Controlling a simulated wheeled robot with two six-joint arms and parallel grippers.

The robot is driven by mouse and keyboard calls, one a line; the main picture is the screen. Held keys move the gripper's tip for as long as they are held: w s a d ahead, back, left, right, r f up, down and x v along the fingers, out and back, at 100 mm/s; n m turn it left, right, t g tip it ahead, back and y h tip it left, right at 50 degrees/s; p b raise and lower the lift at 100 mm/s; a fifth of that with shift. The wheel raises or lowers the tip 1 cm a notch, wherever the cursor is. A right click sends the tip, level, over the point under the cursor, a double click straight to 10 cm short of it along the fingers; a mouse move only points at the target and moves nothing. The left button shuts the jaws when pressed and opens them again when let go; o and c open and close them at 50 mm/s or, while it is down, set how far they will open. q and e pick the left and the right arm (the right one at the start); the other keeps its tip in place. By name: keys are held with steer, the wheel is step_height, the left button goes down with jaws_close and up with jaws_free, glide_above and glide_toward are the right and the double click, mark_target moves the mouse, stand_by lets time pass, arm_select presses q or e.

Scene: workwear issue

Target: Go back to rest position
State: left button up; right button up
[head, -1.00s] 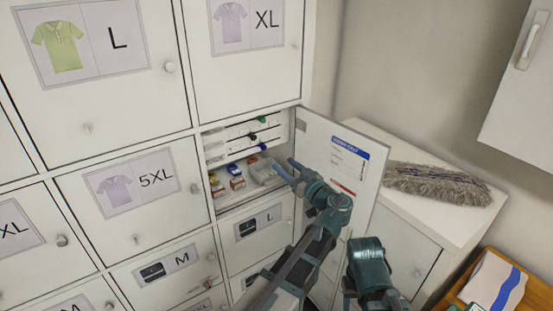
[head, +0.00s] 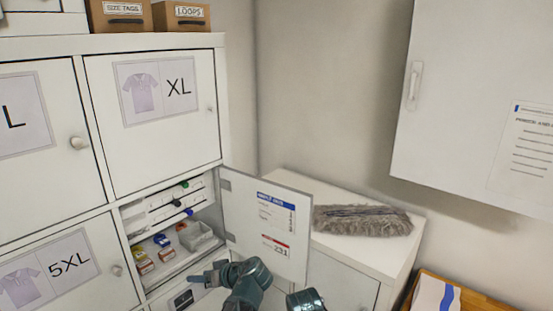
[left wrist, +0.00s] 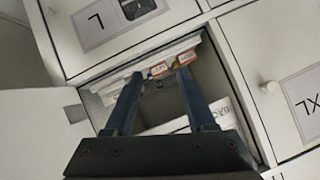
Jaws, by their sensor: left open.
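My left gripper (head: 208,276) is open and empty, low in the head view, in front of and below the open cubby. Its fingers also show apart in the left wrist view (left wrist: 160,76), pointing toward the cubby, which appears upside down there. The cubby (head: 165,270) holds several small coloured boxes (head: 145,262), a light grey bin (head: 197,238) and a rack with coloured-tipped items (head: 172,205). Its door (head: 262,225) stands open to the right, with labels on it.
Closed locker doors marked XL (head: 150,120) and 5XL (head: 60,275) surround the cubby. A grey fluffy duster (head: 362,220) lies on a low white cabinet (head: 300,190). A white wall cabinet (head: 465,120) hangs at upper right. A wooden tray (head: 475,300) is at lower right.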

arm_select(q)
steer(key=s+d+f+m+g+h, duration=0.25)
steer(key=s+f+m+h, duration=0.2)
steer(key=s+f, duration=0.3)
steer(key=s+d+f+m+g+h+b, duration=0.1)
steer(key=s+d+f+m+h+b, duration=0.1)
steer(key=s+d+f, duration=0.3)
steer(key=s+d+f+m+g+h+b, duration=0.2)
steer(key=s+d+f+m+b, duration=0.3)
steer(key=d, duration=0.5)
steer(key=shift+d+h, duration=0.35)
steer(key=shift+h, duration=0.1)
arm_select(e)
step_height(320, 180, down, 7)
steer(key=shift+c, duration=0.3)
